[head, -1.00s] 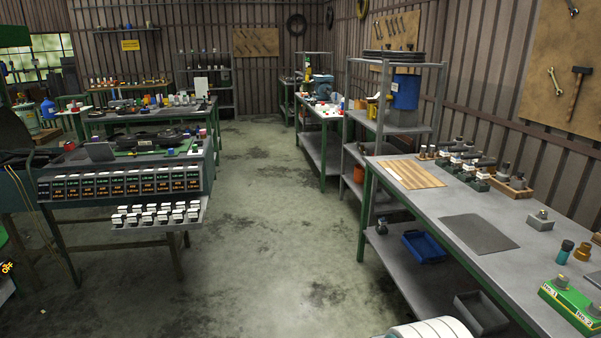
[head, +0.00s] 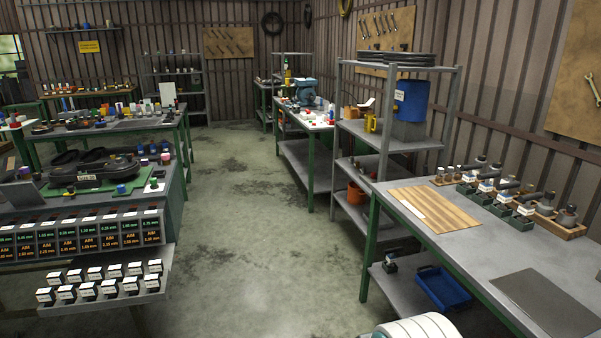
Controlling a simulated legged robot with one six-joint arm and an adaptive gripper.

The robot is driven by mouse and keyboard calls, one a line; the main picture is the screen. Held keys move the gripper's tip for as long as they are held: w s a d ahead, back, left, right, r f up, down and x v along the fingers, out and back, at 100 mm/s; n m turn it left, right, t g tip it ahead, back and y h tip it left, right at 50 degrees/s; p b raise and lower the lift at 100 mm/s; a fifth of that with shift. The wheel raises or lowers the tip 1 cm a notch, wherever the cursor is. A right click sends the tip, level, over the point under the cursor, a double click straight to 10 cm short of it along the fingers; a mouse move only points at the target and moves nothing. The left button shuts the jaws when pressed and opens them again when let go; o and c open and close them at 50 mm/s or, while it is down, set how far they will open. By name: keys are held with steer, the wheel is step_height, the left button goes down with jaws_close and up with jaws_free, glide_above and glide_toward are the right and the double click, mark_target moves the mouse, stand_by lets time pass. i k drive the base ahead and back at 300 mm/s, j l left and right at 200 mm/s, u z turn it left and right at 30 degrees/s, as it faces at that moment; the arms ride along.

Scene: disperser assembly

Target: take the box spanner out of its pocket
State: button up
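I cannot make out the box spanner or its pocket at this distance. Several small dark and silver parts (head: 505,184) stand at the back of the right-hand bench (head: 462,258), some in green holders (head: 502,208) and some in a wooden block (head: 562,226); they are too small to name. A striped wooden board (head: 424,207) and a dark grey mat (head: 549,303) lie on the same bench. My gripper is not in view.
A clear concrete aisle (head: 255,220) runs between the benches. The left bench has a row of displays (head: 80,240) and a protruding shelf of small white-topped blocks (head: 100,281). A metal rack (head: 447,105) stands behind the right bench. A blue bin (head: 442,285) sits underneath.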

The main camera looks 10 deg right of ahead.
mark_target(526, 209)
steer(key=i+z, duration=0.1)
steer(key=i, duration=0.6)
steer(key=i+j+z, duration=0.15)
steer(key=i, duration=0.55)
steer(key=i+z, duration=0.25)
steer(key=z, duration=0.15)
steer(key=i+z, duration=0.6)
steer(key=z, duration=0.2)
steer(key=i+z, duration=0.2)
steer(key=z, duration=0.15)
steer(key=i+z, duration=0.2)
steer(key=z, duration=0.15)
steer(key=i+z, duration=0.2)
steer(key=z, duration=0.2)
